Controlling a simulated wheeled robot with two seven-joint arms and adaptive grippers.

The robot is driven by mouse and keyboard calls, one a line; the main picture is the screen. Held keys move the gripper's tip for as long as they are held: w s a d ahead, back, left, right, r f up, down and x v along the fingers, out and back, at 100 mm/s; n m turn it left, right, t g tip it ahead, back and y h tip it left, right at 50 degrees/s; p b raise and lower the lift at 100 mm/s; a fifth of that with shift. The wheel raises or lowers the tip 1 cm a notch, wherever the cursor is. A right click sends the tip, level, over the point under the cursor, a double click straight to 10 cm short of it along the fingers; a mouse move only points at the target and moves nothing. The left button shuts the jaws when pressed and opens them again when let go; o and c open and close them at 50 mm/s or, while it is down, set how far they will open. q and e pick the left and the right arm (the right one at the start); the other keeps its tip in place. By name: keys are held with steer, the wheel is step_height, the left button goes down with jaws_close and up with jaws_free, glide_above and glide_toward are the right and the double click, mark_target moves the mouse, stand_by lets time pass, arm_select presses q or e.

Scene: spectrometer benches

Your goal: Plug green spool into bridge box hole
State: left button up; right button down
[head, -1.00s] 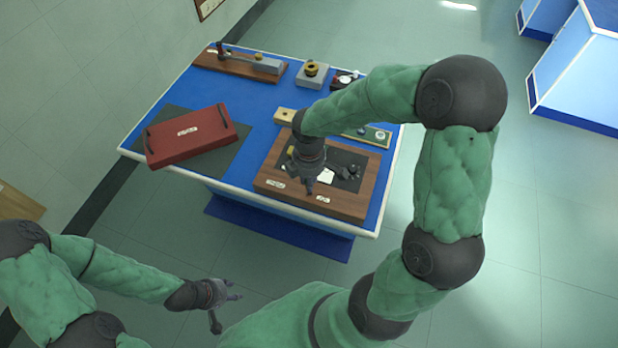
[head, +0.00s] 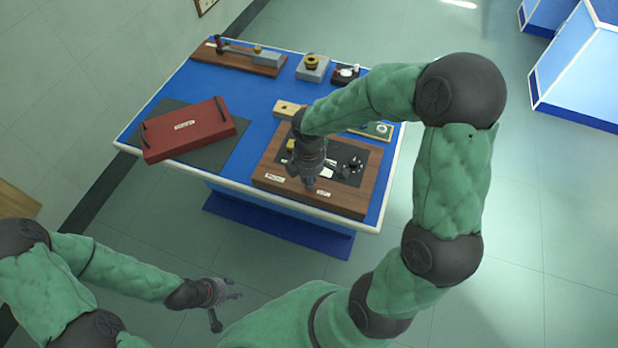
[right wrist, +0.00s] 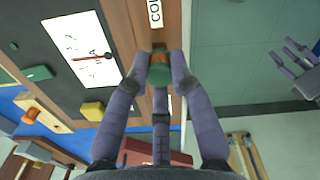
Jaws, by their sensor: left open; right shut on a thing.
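The green spool (right wrist: 159,73), with an orange-brown end, is held between the fingertips of my right gripper (right wrist: 160,66) in the right wrist view. In the head view my right gripper (head: 309,182) is over the front part of the wooden bridge box (head: 345,203); the spool is too small to make out there. The box has a dark top panel (right wrist: 58,88) with a white meter face (right wrist: 80,50). I cannot make out the hole, nor whether the spool touches the box. My left gripper (head: 230,292) is open and empty, away from the table; it also shows in the right wrist view (right wrist: 298,66).
A yellow block (right wrist: 92,110) stands on the box panel. A wooden block (head: 287,109), a grey block with a brass knob (head: 312,70) and a long wooden stand (head: 230,60) are behind. A red case (head: 188,130) lies left on a dark mat. Blue tabletop (head: 250,95) shows between them.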

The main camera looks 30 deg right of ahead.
steer(key=shift+f+b, duration=0.45)
steer(key=shift+f, duration=0.6)
stand_by(0.9)
steer(key=c, duration=1.2)
jaws_free()
steer(key=shift+o, duration=0.2)
steer(key=o, duration=0.6)
steer(key=shift+c, duration=0.2)
steer(key=shift+r, duration=0.1)
step_height(320, 180, up, 12)
